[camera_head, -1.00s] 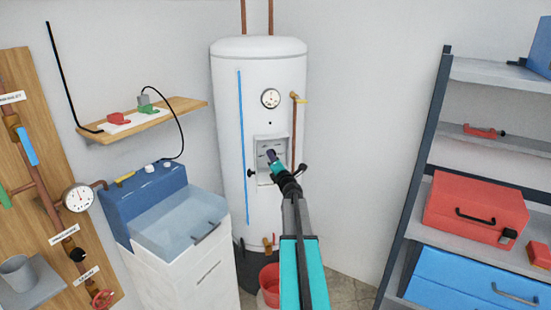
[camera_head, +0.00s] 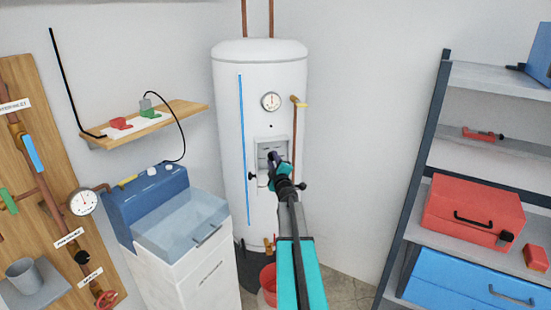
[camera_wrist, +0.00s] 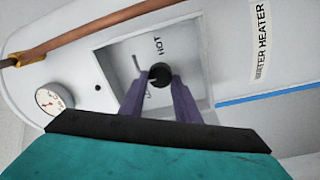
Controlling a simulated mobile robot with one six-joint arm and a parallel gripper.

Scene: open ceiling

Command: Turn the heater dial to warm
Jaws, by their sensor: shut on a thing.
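The white water heater (camera_head: 290,75) stands in the corner, with a recessed panel (camera_head: 272,141) on its front. In the wrist view the panel recess (camera_wrist: 120,58) holds a dark round dial (camera_wrist: 159,74), with the word HOT beside it and other lettering partly hidden. My gripper (camera_wrist: 160,88) reaches into the recess, its two purple fingers shut on the dial, one on each side. In the head view my gripper (camera_head: 273,158) covers the dial. The dial's exact pointing cannot be told.
A copper pipe (camera_head: 294,140) with a yellow handle runs down the heater's right side. A round gauge (camera_head: 271,101) sits above the panel. A red bucket (camera_head: 268,284) stands below. A blue-and-white sink unit (camera_head: 190,235) is at the left, shelves (camera_head: 490,140) at the right.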

